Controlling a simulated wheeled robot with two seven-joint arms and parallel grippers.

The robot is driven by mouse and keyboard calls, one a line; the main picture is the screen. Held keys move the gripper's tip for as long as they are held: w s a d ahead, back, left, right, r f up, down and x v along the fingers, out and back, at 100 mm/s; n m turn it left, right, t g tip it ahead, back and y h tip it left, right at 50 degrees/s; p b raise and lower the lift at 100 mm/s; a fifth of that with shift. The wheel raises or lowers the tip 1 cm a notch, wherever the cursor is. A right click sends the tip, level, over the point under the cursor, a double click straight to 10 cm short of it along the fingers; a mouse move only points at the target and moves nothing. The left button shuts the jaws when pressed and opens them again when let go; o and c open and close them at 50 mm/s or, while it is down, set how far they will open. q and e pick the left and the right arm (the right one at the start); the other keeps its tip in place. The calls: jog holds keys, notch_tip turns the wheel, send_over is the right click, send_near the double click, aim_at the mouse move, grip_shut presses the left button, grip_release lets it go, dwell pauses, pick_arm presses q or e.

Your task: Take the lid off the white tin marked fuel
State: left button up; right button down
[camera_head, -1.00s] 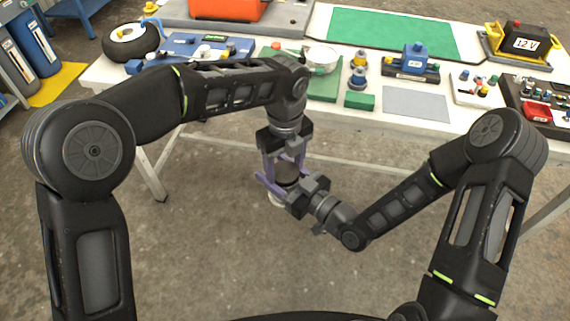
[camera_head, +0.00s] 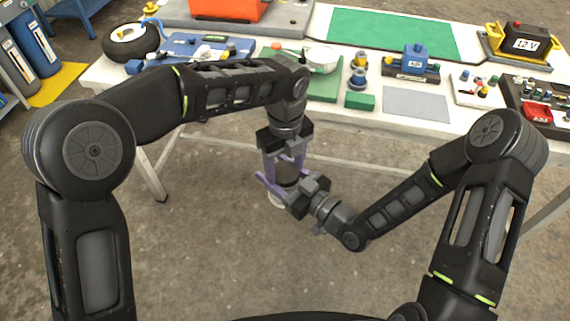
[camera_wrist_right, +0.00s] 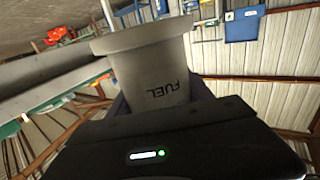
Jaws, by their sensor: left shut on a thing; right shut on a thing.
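The white tin (camera_wrist_right: 165,80) shows in the right wrist view with the word FUEL upside down and a wide flange at the top of the picture. In the head view only a pale edge of the tin (camera_head: 276,202) shows, low between my arms. My right gripper (camera_head: 263,187) comes in from the right and is shut around the tin. A dark round lid (camera_head: 287,172) shows above the tin. My left gripper (camera_head: 286,168) points down from above and is shut on the lid. The fingers hide much of the tin and the seam between tin and lid.
Both grippers are in front of the white workbench (camera_head: 419,124), over the bare floor. The bench carries a green mat (camera_head: 390,33), a grey mat (camera_head: 416,104), a 12 V battery (camera_head: 522,42) and several small parts. The floor below is clear.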

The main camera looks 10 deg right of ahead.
pick_arm(q)
jog(key=shift+s+d, duration=0.15)
jog(key=o, duration=1.6)
jog(key=shift+c, duration=0.2)
jog(key=shift+r, duration=2.25)
